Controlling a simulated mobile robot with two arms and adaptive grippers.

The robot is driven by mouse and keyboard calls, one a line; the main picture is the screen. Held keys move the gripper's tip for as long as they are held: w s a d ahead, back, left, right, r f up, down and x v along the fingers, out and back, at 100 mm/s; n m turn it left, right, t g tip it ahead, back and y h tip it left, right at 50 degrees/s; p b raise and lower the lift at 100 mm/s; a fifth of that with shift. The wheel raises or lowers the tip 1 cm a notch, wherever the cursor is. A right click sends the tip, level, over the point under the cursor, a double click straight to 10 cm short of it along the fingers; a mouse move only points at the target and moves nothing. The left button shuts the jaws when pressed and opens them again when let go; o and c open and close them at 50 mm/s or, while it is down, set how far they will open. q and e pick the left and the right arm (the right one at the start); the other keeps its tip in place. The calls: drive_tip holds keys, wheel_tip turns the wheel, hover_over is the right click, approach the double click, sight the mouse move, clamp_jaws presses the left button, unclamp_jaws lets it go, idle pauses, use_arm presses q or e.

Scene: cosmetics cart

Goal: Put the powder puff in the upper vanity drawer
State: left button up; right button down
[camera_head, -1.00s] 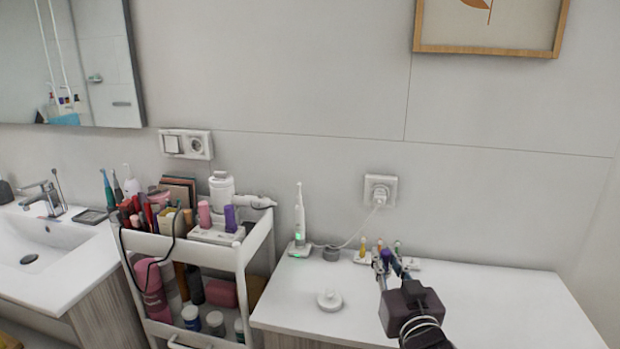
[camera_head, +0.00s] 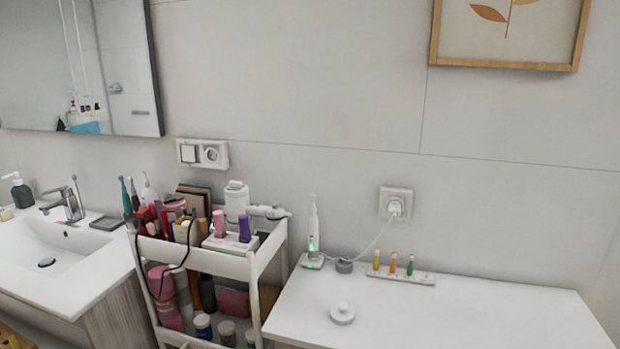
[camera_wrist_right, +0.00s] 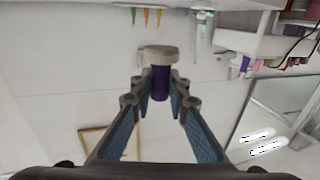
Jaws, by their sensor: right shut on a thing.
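My right gripper (camera_wrist_right: 160,92) shows only in the right wrist view. Its fingers are shut on a short purple handle with a wide pale head, which looks like the powder puff (camera_wrist_right: 158,53). It is held up clear of any surface. That view is upside down. The vanity (camera_head: 105,312), with its wood-grain side, stands at the left in the head view under the white sink. Its drawer fronts are out of view, so I cannot tell whether the upper drawer is open. My left gripper is not in view.
A white cart (camera_head: 252,268) full of cosmetics stands between the vanity and a white counter (camera_head: 450,315). On the counter are a small white knobbed disc (camera_head: 342,313), an electric toothbrush (camera_head: 313,235) and a rack of coloured brush heads (camera_head: 400,276). The counter's right part is clear.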

drive_tip(key=shift+f, duration=0.1)
drive_tip(key=shift+s+f, duration=0.2)
drive_tip(key=shift+s, duration=0.15)
drive_tip(key=s+f, duration=0.3)
drive_tip(key=s, duration=0.4)
drive_tip(key=w+a+r+n+y, duration=0.1)
drive_tip(key=w+r, duration=0.1)
drive_tip(key=w, duration=0.7)
drive_tip(key=w+a+r+y, duration=0.1)
drive_tip(key=w+a+r, duration=0.1)
drive_tip(key=w, duration=0.7)
drive_tip(key=w+d+r+h, duration=0.1)
drive_tip(key=w+d+r, duration=0.2)
drive_tip(key=w+r, duration=0.8)
drive_tip(key=shift+w+d+r+m+h, duration=0.3)
drive_tip(key=shift+w+d+m, duration=0.1)
drive_tip(key=shift+w, duration=0.8)
drive_tip(key=shift+f, duration=0.15)
wheel_tip(320, 180, down, 19)
drive_tip(key=shift+f+b, duration=0.2)
drive_tip(key=shift+b, duration=0.3)
